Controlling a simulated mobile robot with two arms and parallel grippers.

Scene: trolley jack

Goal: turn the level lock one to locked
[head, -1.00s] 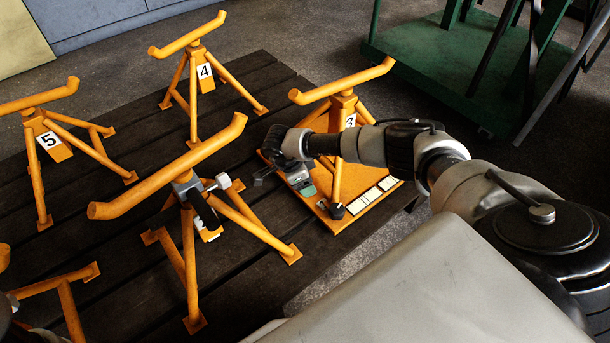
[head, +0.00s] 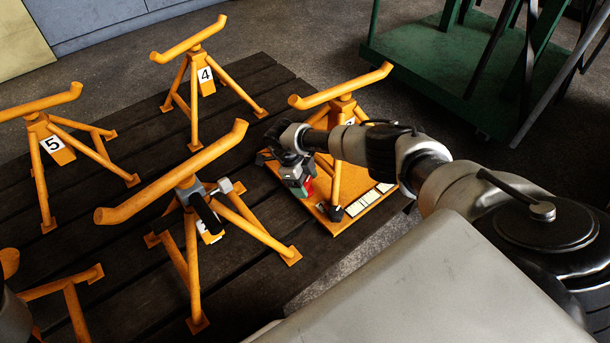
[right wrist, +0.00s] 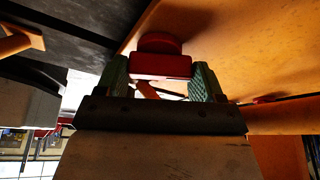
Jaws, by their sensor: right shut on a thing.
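My right gripper (head: 305,192) reaches down to the orange base plate (head: 343,218) at the foot of a stand, beside its upright. In the right wrist view its two green fingers (right wrist: 166,82) are on either side of a red block (right wrist: 160,66) with a round red part beyond it against an orange surface. The jaws are shut on this red piece. It shows as a small red patch in the head view (head: 308,187), mostly hidden by the gripper. No label reads "level lock one", so I cannot tell its marked positions. My left gripper is out of view.
Orange stands with curved top bars are around the plate: stand 4 (head: 202,70), stand 5 (head: 57,148), and one with a black handle (head: 207,212) in front. A green trolley (head: 450,80) stands behind. Dark planks (head: 130,90) lie between the stands.

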